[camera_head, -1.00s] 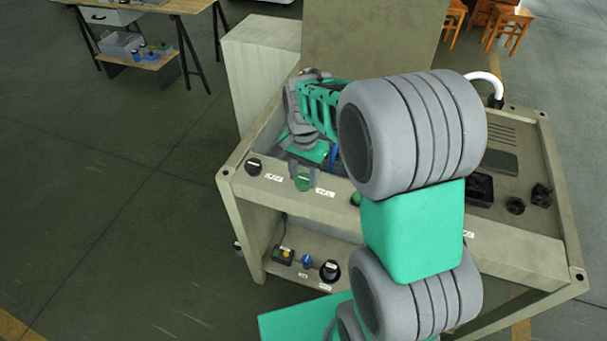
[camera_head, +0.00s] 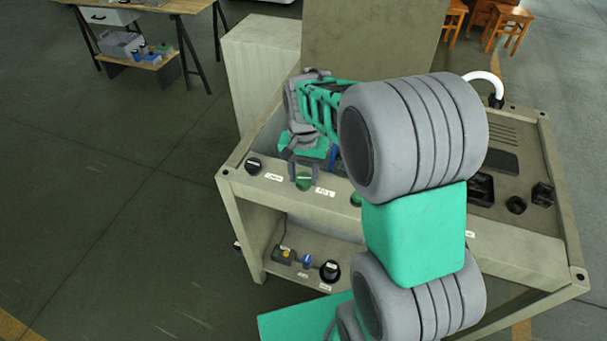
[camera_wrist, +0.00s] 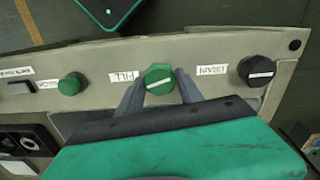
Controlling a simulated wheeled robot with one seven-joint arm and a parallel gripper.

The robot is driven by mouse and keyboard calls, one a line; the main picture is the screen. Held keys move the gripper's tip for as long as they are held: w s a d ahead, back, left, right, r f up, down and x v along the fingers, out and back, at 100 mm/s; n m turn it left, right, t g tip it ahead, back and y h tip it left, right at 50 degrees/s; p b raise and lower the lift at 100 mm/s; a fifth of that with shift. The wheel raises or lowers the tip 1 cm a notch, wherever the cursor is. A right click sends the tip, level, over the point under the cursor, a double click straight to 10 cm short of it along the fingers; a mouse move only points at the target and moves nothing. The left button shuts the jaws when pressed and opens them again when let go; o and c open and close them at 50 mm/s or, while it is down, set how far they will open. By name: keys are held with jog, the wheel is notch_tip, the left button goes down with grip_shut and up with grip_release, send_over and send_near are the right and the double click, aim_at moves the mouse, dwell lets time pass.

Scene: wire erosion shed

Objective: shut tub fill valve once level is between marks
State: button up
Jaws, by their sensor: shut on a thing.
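The fill valve is a green knob with a pale line (camera_wrist: 159,79), beside a label reading FILL upside down in the wrist view. In the head view the knob (camera_head: 303,182) sits on the front rail of the machine (camera_head: 400,224). My gripper (camera_wrist: 160,90) is shut on the knob, one finger on each side. It also shows in the head view (camera_head: 304,172), reaching down from behind the rail. The knob's pale line is slightly tilted in the wrist view. My arm hides much of the tub, and I cannot read its level or marks.
A black drain knob (camera_wrist: 257,71) sits beside the fill knob; it is at the left end of the rail in the head view (camera_head: 253,166). Another green button (camera_wrist: 72,84) lies on the other side. A lower shelf (camera_head: 309,267) holds small controls. The floor at left is clear.

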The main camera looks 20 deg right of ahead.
aim_at(304, 178)
jog(key=shift+n, duration=1.2)
jog(key=o, duration=1.4)
notch_tip(304, 178, up, 8)
jog(key=shift+f+b, duration=0.1)
jog(key=shift+b, duration=0.4)
